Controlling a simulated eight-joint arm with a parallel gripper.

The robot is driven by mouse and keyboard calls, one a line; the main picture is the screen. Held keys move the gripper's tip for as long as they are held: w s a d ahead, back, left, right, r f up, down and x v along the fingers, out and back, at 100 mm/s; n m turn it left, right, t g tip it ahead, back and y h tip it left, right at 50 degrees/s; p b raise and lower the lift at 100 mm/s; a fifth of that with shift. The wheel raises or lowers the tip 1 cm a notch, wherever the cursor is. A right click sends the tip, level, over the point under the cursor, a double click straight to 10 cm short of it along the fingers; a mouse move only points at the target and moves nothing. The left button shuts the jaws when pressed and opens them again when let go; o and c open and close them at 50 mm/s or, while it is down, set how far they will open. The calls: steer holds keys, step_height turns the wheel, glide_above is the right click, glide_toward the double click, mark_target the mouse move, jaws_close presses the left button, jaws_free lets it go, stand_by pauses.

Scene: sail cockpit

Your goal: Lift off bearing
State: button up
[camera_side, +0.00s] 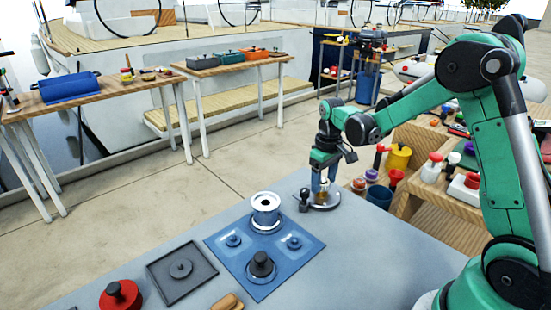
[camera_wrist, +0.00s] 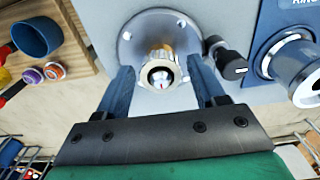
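The bearing looks to be the brass-coloured ring (camera_wrist: 160,54) around a shiny steel post with a dark-centred end (camera_wrist: 161,74). It stands on a round metal flange (camera_wrist: 130,35) on the grey bench top. In the side view the brass part (camera_side: 322,197) shows small under my gripper (camera_side: 324,184), on the same flange (camera_side: 331,205). In the wrist view my gripper (camera_wrist: 163,75) is open, its two blue fingers on either side of the brass ring. A gap shows on both sides. My gripper points down. The ring's lower part is partly hidden by the post's end.
A black-knobbed clamp or lever (camera_wrist: 232,62) sits close beside my right finger in the wrist view. A blue mat (camera_side: 230,262) holds a white metal ring part (camera_side: 265,212) and several knobs. A dark grey tray (camera_side: 181,269) and red knob (camera_side: 120,296) are nearer.

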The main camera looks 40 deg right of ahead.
jaws_close()
steer(key=shift+r, duration=0.1)
step_height(320, 180, up, 20)
stand_by(0.5)
steer(key=shift+r, duration=1.9)
